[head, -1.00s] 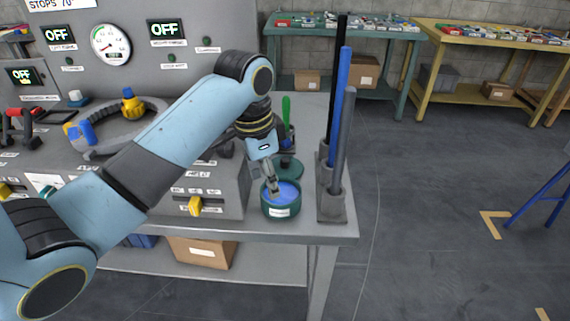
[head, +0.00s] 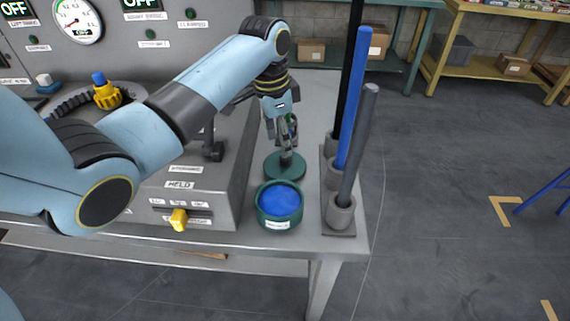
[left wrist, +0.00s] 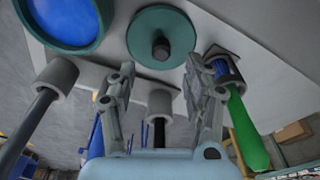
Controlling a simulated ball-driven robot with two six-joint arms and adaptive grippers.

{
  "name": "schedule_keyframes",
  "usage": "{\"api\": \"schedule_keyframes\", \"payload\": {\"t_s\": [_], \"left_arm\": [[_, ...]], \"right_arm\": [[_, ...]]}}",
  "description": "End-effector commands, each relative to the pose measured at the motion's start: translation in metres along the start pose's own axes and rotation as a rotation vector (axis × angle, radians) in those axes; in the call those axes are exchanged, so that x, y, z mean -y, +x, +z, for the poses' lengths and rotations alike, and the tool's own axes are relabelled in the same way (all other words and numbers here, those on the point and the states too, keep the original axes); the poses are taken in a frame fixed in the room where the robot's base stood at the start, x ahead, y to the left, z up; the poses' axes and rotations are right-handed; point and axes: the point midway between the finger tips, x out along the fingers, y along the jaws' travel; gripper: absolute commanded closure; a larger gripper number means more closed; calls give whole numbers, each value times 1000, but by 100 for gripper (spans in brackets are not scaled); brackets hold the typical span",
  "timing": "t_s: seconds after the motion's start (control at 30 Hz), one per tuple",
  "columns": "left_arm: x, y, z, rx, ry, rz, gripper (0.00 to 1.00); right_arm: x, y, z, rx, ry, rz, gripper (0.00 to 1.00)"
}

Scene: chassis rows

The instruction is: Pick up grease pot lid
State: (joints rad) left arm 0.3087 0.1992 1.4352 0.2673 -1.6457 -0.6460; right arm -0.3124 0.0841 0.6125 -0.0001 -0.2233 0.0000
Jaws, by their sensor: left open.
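The grease pot lid (head: 284,168) is a dark green disc with a black knob. It lies on the grey bench just behind the grease pot (head: 279,207), a green pot with blue grease. In the left wrist view the lid (left wrist: 142,40) shows at the top centre, with the pot (left wrist: 66,48) at the upper left. My left gripper (head: 287,150) is open and empty, pointing down over the lid's knob. In the left wrist view the fingers (left wrist: 162,100) stand apart, with the knob beyond and between them. My right gripper is not in view.
A rack (head: 337,221) with black, blue and grey rods stands right of the pot. A green-handled tool (left wrist: 245,130) in a holder is close to one finger. The control panel with a yellow switch (head: 178,219) is to the left.

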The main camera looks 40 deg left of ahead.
Motion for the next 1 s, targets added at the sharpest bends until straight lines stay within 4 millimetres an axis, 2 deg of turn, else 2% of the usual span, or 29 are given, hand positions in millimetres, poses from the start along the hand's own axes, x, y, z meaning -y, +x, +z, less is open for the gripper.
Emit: {"api": "schedule_keyframes", "payload": {"t_s": [0.4, 0.67, 1.0], "left_arm": [[0, 52, -1, 1, 0, 0, 49], [0, 54, 0, 0, 1, -1, 49], [0, 54, 0, 0, 0, -1, 94]], "right_arm": [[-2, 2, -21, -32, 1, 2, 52], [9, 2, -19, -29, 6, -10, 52], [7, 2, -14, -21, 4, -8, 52]]}}
